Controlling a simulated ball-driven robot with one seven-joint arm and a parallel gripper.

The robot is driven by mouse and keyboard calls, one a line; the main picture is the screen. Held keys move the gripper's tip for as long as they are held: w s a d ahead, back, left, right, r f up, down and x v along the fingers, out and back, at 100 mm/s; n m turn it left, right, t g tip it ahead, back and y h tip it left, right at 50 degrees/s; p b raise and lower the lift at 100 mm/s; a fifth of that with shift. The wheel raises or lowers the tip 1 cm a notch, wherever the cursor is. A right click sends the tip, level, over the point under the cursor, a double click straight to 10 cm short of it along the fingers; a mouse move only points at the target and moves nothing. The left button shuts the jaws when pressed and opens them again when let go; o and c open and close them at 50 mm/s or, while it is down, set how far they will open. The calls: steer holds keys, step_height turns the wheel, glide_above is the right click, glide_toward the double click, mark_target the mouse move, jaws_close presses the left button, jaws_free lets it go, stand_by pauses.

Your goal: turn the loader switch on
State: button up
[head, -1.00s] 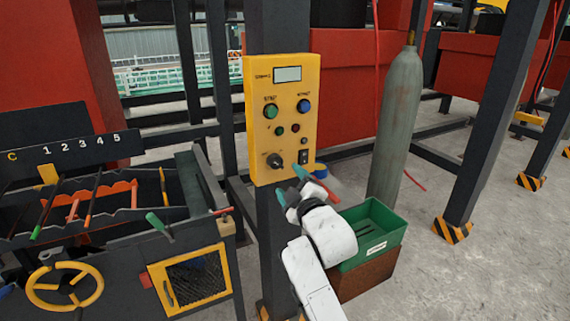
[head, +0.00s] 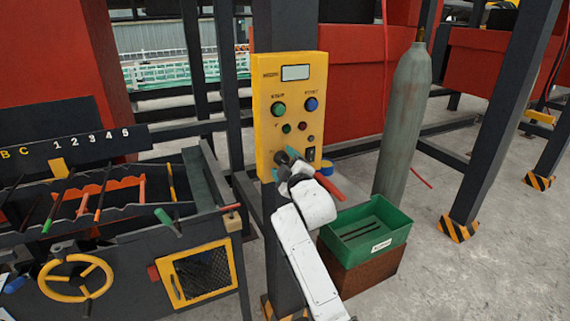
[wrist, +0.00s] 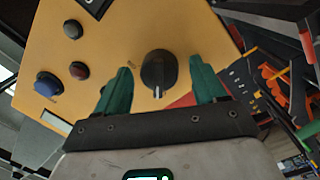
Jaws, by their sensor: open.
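A yellow control panel (head: 265,100) hangs on a dark post. At its lower left is a black rotary knob (wrist: 153,65) with a white mark, which points down in the wrist view. My gripper (head: 284,165) is at the panel's lower edge, partly hiding the knob in the head view. In the wrist view its green fingers (wrist: 160,85) stand open, one on each side of the knob, with a gap visible on both sides. A black rocker switch (head: 311,154) sits right of the knob. The panel's labels are too small to read.
Green (head: 279,108) and blue (head: 311,104) buttons are higher on the panel. A green bin (head: 368,248) stands below right, beside a grey gas cylinder (head: 403,120). A dark rebar bench with a yellow handwheel (head: 76,283) is at the left.

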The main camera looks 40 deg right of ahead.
steer(key=c, duration=1)
steer(key=shift+c, duration=0.2)
steer(key=shift+m, duration=0.3)
steer(key=m, duration=0.3)
steer(key=shift+m, duration=0.3)
steer(key=m, duration=0.4)
steer(key=shift+g+y, duration=0.4)
steer(key=m, duration=0.4)
steer(key=shift+r+y, duration=0.1)
steer(key=shift+y, duration=0.2)
steer(key=shift+s+d+m+y+p, duration=0.1)
steer(key=shift+m+y+p, duration=0.3)
steer(key=shift+m, duration=1.8)
